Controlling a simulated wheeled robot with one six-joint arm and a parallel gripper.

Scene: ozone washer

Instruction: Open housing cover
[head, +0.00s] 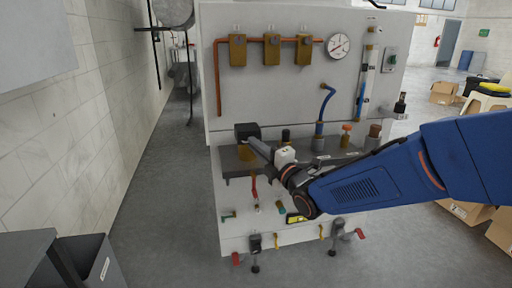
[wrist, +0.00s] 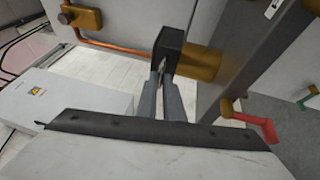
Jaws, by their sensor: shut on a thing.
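A black block-shaped cover (head: 247,131) sits at the left end of the machine's shelf, with a brass-coloured cylinder (head: 246,153) just below it. My gripper (head: 255,145) reaches it from the right. In the wrist view, the two grey fingers (wrist: 168,78) are shut on the black block (wrist: 172,45), and the brass cylinder (wrist: 200,62) extends to its right. The fingers hide part of the block's near side. I cannot tell from these views whether the cover has turned or lifted.
The white machine panel (head: 290,90) carries copper pipes, brass valves and a gauge (head: 338,46). A grey shelf (head: 235,172) runs under the cylinder. A red-handled valve (wrist: 262,125) is close on the right in the wrist view. The floor left of the machine is clear.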

